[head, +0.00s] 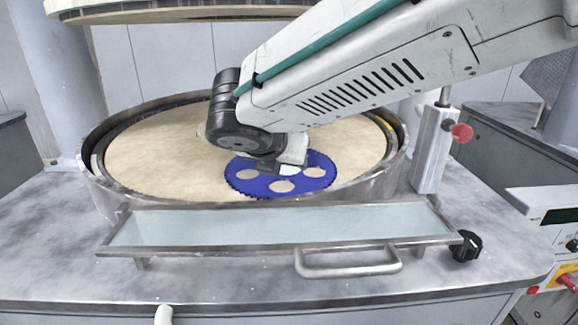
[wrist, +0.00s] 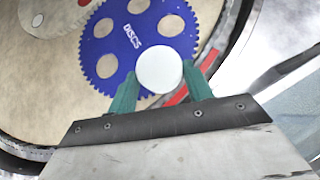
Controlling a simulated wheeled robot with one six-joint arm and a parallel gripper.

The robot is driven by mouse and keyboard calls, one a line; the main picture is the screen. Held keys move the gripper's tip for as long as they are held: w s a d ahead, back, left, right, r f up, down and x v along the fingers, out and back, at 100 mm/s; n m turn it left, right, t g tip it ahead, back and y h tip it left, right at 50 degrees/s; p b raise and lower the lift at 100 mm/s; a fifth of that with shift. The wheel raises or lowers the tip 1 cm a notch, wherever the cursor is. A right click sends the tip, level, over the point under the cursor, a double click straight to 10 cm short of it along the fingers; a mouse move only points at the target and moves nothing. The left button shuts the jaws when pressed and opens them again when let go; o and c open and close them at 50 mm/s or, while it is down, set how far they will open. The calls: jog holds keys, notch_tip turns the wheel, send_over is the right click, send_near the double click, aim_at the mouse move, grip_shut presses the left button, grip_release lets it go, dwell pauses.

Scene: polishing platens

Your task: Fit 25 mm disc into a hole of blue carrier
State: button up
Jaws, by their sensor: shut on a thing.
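The blue carrier (wrist: 133,48) is a flat toothed disc marked "DISCS", lying on the tan platen pad. Several of its round holes show tan pad through them. It also shows in the head view (head: 263,186), near the front of the platen, partly behind my gripper. My gripper (wrist: 160,80) has green fingers shut on a white round disc (wrist: 158,68). In the wrist view the disc overlaps the carrier's lower right part and hides what lies beneath it. I cannot tell its height above the carrier. In the head view my gripper (head: 287,160) is over the carrier's back half.
The round platen (head: 160,150) has a raised metal rim around it. A long shallow metal tray (head: 220,228) with a handle stands in front. A grey post with a red knob (head: 462,132) is at the right. Another pale, red-edged holed plate (wrist: 45,14) lies upper left in the wrist view.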

jog(key=shift+w+a, duration=0.1)
jog(key=shift+w, duration=0.4)
jog(key=shift+w+a+f, duration=0.2)
jog(key=shift+w+f, duration=0.45)
jog(key=shift+w, duration=0.1)
jog(key=shift+w+a+f, duration=0.15)
jog(key=shift+w+f, duration=0.45)
jog(key=shift+w, duration=0.15)
jog(key=shift+w+f, duration=0.45)
jog(key=shift+f, duration=0.15)
jog(key=shift+a+f, duration=0.1)
jog(key=shift+f, duration=1.3)
jog(key=shift+f, duration=0.45)
jog(key=o, duration=1)
jog(key=shift+s, duration=0.1)
jog(key=shift+f, duration=0.1)
